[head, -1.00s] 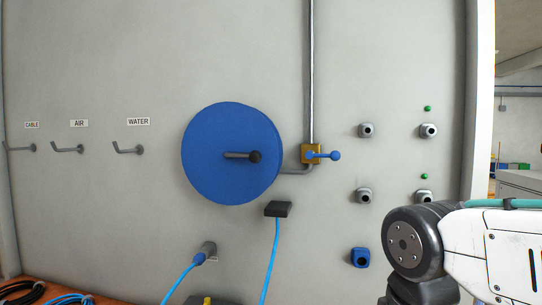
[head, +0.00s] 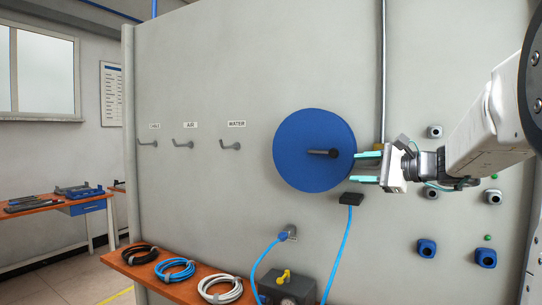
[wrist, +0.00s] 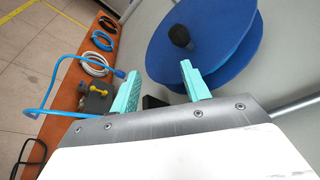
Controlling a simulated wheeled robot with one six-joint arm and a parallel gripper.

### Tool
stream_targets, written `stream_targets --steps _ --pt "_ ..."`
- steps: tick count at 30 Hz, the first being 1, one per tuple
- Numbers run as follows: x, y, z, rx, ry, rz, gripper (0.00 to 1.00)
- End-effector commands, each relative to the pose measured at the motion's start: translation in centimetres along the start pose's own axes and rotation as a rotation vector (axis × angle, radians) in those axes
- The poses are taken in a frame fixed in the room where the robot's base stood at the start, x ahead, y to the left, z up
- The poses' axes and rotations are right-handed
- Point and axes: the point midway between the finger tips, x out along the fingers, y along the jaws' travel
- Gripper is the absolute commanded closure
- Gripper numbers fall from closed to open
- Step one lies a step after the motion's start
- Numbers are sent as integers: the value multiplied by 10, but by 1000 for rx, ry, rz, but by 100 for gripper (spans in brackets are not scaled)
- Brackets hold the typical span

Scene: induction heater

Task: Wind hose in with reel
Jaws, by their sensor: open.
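The blue hose reel (head: 300,170) is mounted on the grey wall panel. Its dark crank handle (head: 324,153) sticks out from its face; the handle's knob (wrist: 181,37) also shows in the wrist view. A blue hose (head: 340,255) hangs from a dark block (head: 351,198) below the reel. The valve behind the gripper is mostly hidden.
An orange bench (head: 185,287) below holds coiled black, blue and white lines and a dark box (head: 288,287) with a yellow part. Hooks (head: 231,146) labelled cable, air and water are left of the reel. Wall sockets (head: 427,248) are at right. A vertical pipe (head: 383,70) runs above the gripper.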

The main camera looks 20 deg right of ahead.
Motion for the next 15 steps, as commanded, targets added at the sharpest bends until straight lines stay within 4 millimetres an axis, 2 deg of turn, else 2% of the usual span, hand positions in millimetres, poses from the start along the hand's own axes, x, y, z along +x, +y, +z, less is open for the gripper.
stream_targets --steps 1,4,8,15 --pt "0 -15 5 16 -13 -49 53" --pt "-1 -30 9 49 -29 -107 53" --pt "9 -32 11 70 -35 -114 53" --pt "49 -35 13 69 -38 -110 53"
